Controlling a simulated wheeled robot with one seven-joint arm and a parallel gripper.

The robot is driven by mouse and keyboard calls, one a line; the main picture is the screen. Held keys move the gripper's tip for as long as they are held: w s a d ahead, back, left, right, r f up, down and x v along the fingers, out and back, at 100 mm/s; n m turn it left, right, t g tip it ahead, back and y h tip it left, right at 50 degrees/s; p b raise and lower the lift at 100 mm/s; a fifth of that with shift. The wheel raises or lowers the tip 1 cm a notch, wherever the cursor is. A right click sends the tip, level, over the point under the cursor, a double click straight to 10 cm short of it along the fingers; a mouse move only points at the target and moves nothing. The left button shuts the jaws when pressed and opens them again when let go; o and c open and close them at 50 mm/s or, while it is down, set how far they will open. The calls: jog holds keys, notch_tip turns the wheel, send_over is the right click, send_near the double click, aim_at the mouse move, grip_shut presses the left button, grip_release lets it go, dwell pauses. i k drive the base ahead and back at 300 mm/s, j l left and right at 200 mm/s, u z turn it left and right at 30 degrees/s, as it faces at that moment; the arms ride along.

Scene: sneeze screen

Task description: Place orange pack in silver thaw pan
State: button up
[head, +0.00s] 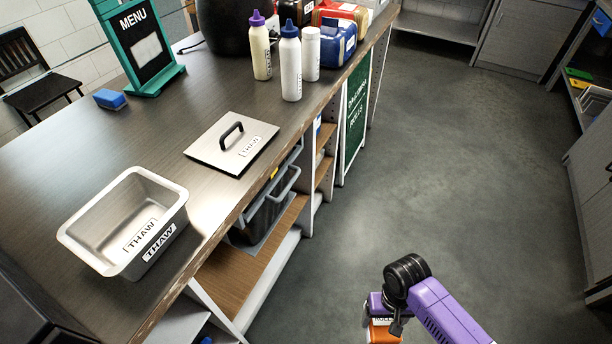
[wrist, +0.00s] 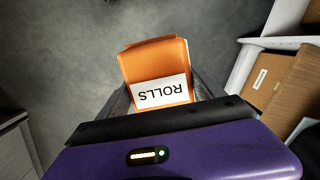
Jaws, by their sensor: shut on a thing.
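The silver thaw pan (head: 88,218) stands open on the near left of the wooden counter, with THAW labels on its front and inside. It looks empty. Its flat silver lid (head: 214,150) with a black handle lies on the counter to the right of it. My gripper (head: 385,325) is low over the floor, to the right of the counter and well apart from the pan. It is shut on the orange pack (wrist: 155,63), which carries a white ROLLS label. In the head view only part of the orange pack (head: 383,334) shows at the bottom edge.
A white bottle (head: 291,70), a cream bottle with a purple cap (head: 261,52) and a blue pack (head: 336,45) stand toward the back of the counter. A menu stand (head: 140,48) and a blue sponge (head: 110,99) are at the left. Shelves lie under the counter. The grey floor (head: 440,150) is clear.

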aim_at(134, 226)
jog(key=i+l+u, duration=0.3)
jog(key=l, duration=0.35)
jog(key=i+l+u, duration=0.15)
jog(key=l, duration=0.25)
jog(key=i+l+u, duration=0.15)
jog(key=l, duration=0.2)
jog(key=u, duration=1.7)
